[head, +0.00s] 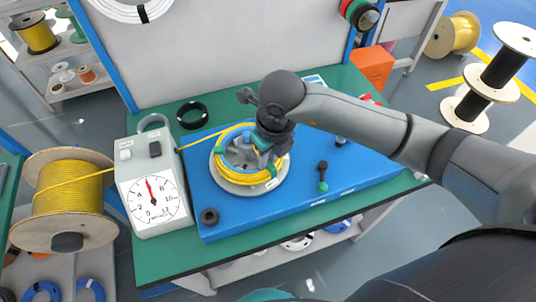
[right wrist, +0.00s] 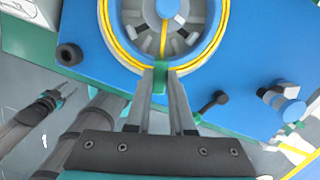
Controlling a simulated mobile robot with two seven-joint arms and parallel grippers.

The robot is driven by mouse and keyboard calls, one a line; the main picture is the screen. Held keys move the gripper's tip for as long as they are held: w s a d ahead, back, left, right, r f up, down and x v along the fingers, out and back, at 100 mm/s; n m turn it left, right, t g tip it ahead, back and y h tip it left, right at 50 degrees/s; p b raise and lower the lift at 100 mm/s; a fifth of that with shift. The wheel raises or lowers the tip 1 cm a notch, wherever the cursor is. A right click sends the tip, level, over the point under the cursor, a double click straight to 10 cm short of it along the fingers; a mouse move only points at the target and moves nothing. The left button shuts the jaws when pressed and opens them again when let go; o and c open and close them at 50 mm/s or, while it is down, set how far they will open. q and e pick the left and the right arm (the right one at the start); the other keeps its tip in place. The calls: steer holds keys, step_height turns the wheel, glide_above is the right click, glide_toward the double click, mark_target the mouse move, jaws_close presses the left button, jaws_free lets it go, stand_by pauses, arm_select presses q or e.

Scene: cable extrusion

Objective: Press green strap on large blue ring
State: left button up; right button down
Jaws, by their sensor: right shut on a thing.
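A coil of yellow cable (head: 219,152) lies around the grey winding drum (head: 238,184) on the blue board; it also shows in the right wrist view (right wrist: 222,40). A green strap (right wrist: 159,80) crosses the coil's near side in the right wrist view. My right gripper (right wrist: 161,88) is shut on this strap; in the head view its wrist covers the drum's upper right. Another green strap (head: 221,149) shows at the coil's left. My left gripper (right wrist: 58,97) appears off the board's front left, its jaws unclear.
The blue board (head: 350,172) lies on the green table (head: 165,258). A grey meter box (head: 150,185) stands left of it, with yellow cable running from a spool (head: 70,200).

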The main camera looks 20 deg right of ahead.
steer(key=shift+f, duration=0.4)
steer(key=shift+f+b, duration=0.6)
steer(key=shift+b, duration=0.15)
stand_by(1.1)
steer(key=c, duration=0.7)
jaws_free()
steer(key=shift+r, duration=0.1)
step_height(320, 180, up, 8)
steer(key=p, duration=0.6)
stand_by(0.3)
